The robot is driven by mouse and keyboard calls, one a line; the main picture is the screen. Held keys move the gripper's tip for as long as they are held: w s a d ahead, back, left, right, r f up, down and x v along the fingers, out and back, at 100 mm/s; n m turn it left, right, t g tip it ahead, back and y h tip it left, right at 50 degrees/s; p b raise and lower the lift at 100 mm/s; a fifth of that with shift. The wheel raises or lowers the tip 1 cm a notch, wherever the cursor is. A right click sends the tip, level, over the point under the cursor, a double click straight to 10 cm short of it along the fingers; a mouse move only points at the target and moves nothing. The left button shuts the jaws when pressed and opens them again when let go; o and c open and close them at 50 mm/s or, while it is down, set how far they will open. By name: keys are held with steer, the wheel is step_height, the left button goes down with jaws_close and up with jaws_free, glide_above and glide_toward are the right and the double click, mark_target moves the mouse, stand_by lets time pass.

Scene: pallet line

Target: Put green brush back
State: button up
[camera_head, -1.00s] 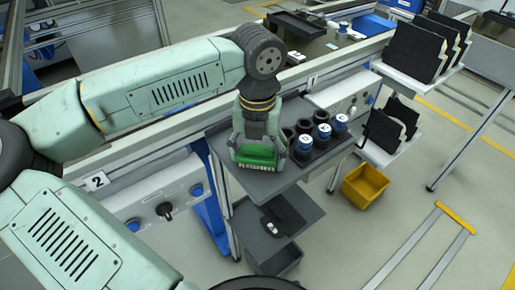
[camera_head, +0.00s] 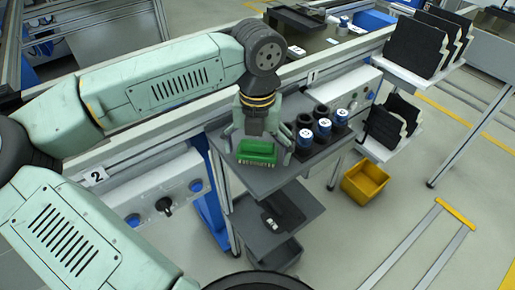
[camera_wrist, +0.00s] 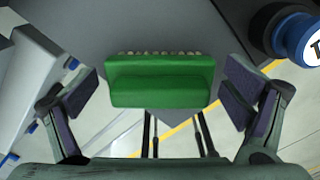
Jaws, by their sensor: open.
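The green brush (camera_head: 257,152) lies on the grey top shelf (camera_head: 262,183) of a small cart, near its left front part. In the wrist view the brush (camera_wrist: 160,80) sits between my gripper's two pads, with pale bristles along its far edge. My gripper (camera_head: 258,143) is open around the brush, with a gap on each side. It also shows in the wrist view (camera_wrist: 160,95) with the pads well apart. The underside of the brush is hidden.
A black holder with several blue-and-white capped cylinders (camera_head: 341,117) stands right of the brush; one cap (camera_wrist: 298,38) shows close to the right finger. A lower shelf (camera_head: 292,206) is below. A yellow bin (camera_head: 366,181) stands on the floor at the right.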

mark_target(258, 142)
steer(key=shift+r+p, duration=0.3)
steer(key=shift+p, duration=0.05)
step_height(258, 142, up, 12)
steer(key=shift+f+b, duration=0.15)
steer(key=shift+b, duration=0.9)
